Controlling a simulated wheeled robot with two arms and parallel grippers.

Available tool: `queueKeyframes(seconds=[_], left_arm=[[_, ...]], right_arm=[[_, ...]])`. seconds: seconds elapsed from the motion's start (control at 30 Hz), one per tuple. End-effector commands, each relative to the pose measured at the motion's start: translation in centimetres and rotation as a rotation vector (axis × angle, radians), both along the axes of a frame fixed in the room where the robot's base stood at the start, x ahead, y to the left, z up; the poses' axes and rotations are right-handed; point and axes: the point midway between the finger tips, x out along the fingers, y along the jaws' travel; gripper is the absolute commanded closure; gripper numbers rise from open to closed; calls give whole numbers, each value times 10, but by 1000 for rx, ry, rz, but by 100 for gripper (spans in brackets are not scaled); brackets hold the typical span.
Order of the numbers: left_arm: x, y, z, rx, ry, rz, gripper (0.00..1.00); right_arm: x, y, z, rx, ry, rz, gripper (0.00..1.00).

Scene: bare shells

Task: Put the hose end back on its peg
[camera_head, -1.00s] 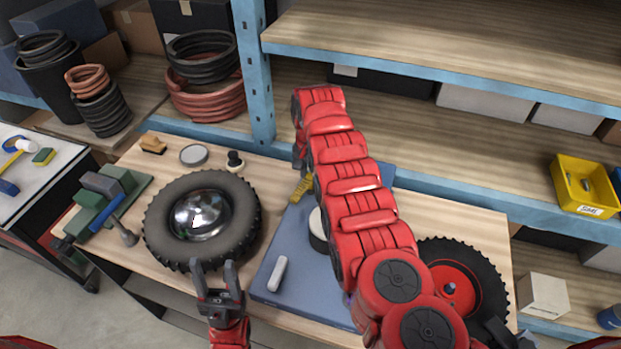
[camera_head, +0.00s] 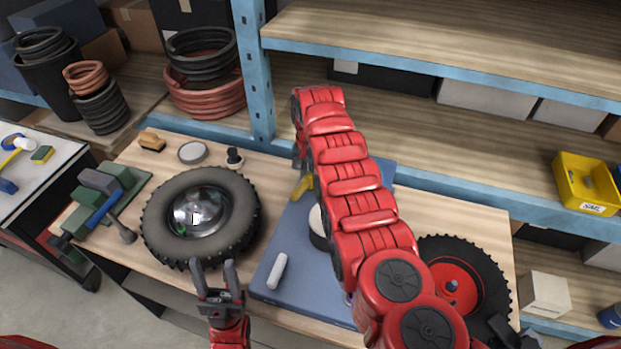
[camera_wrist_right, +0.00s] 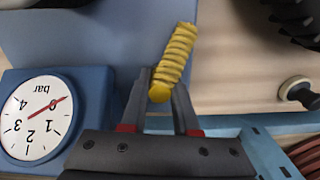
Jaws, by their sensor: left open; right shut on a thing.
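The yellow coiled hose (camera_wrist_right: 176,58) sits between the fingertips of my right gripper (camera_wrist_right: 162,90) in the right wrist view, its rounded yellow end toward the palm. In the head view a short piece of the yellow hose (camera_head: 302,187) shows at the left edge of my right arm, over the blue mat. My arm hides most of the right gripper there. My left gripper (camera_head: 215,268) is open and empty at the near edge of the black tyre. I cannot make out the peg in either view.
A pressure gauge (camera_wrist_right: 36,118) on a blue box is left in the wrist view. The tyre (camera_head: 160,229) with a shiny hub, a blue mat (camera_head: 300,240) and a red-hubbed wheel (camera_head: 485,275) occupy the bench. A blue shelf post (camera_head: 252,70) stands behind.

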Motion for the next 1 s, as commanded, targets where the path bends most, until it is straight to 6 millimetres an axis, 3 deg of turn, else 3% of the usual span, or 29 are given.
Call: queueKeyframes(seconds=[0.33,0.37,0.53,0.77,0.93,1.0], left_arm=[[0,0,-1,0,0,0,45],[0,0,-1,0,0,0,45],[0,0,-1,0,0,0,45],[0,0,-1,0,0,0,45],[0,0,-1,0,0,0,45],[0,0,-1,0,0,0,45]], right_arm=[[0,0,-1,0,0,0,100],[0,0,-1,0,0,0,68],[0,0,-1,0,0,0,37],[0,0,-1,0,0,0,34],[0,0,-1,0,0,0,4],[0,0,-1,0,0,0,0]])
